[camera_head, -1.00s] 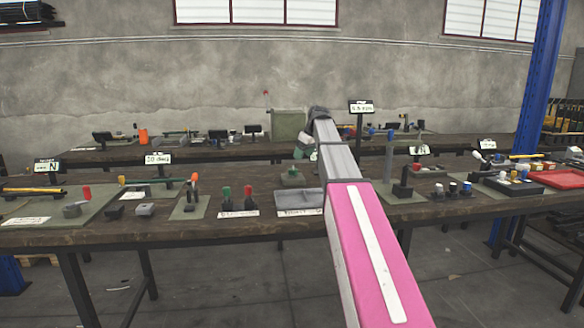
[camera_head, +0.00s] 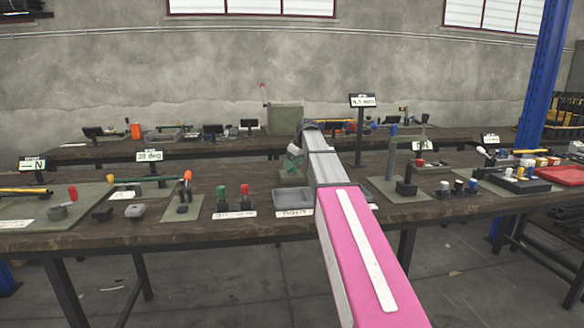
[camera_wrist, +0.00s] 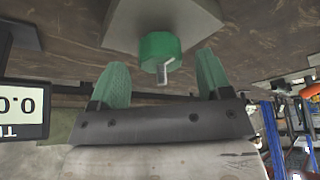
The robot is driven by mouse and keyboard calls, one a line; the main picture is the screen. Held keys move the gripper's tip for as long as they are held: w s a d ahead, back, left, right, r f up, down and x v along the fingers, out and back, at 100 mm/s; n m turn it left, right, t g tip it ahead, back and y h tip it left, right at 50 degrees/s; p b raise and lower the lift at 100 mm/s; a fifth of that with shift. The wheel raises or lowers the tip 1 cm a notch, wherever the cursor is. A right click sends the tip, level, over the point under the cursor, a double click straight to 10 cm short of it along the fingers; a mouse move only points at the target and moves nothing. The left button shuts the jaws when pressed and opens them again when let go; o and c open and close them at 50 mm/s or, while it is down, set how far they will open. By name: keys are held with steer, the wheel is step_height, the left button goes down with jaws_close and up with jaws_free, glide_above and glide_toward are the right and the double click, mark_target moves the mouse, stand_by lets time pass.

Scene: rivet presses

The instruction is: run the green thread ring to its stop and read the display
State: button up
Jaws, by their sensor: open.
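The green thread ring (camera_wrist: 160,50) shows in the wrist view as a short green cylinder on a grey plate (camera_wrist: 195,20). A bright metal stub (camera_wrist: 164,72) sticks out of it. My gripper (camera_wrist: 162,66) is open, its two green fingers spread to the left and right of the ring, with gaps on both sides.
A sign on a post (camera_head: 361,101) stands just right of my arm. A grey tray (camera_head: 293,202) and red and green knobs (camera_head: 233,194) sit at the bench's front. A tall post fixture (camera_head: 391,155) stands to the right.

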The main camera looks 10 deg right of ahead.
steer(key=shift+x, duration=1)
steer(key=c, duration=0.9)
steer(key=shift+c, duration=0.2)
steer(key=shift+m, duration=0.3)
